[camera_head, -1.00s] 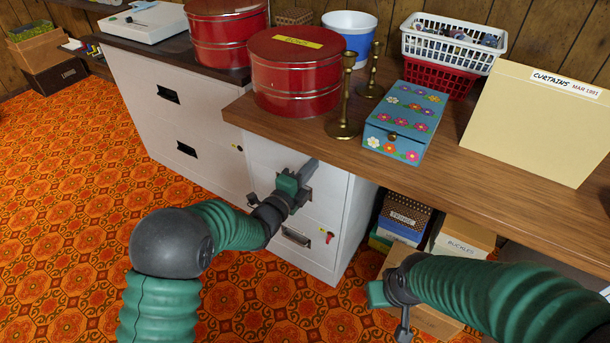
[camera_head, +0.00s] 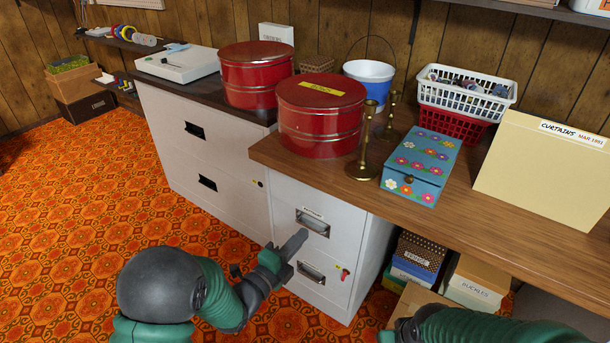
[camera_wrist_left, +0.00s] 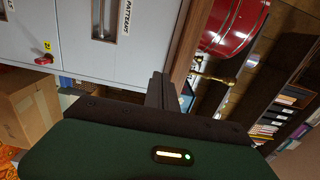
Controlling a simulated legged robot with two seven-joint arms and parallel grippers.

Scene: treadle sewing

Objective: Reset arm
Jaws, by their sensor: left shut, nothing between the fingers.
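My left gripper (camera_head: 298,240) is shut and empty. It is in front of the small white filing cabinet (camera_head: 378,262), near the handle of its top drawer (camera_head: 313,222); whether it touches cannot be told. Its fingers (camera_wrist_left: 160,92) show in the left wrist view, beside the drawer front with the "PATTERNS" label (camera_wrist_left: 126,18). Both drawers of this cabinet look closed, and a red key (camera_head: 345,271) is at the lower one. Only the wrist end of my right arm (camera_head: 407,328) shows at the bottom edge; its fingers are hidden.
A wooden desk top (camera_head: 480,220) overhangs the cabinet. Boxes (camera_head: 475,282) sit below. The orange carpet (camera_head: 100,220) at left is clear.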

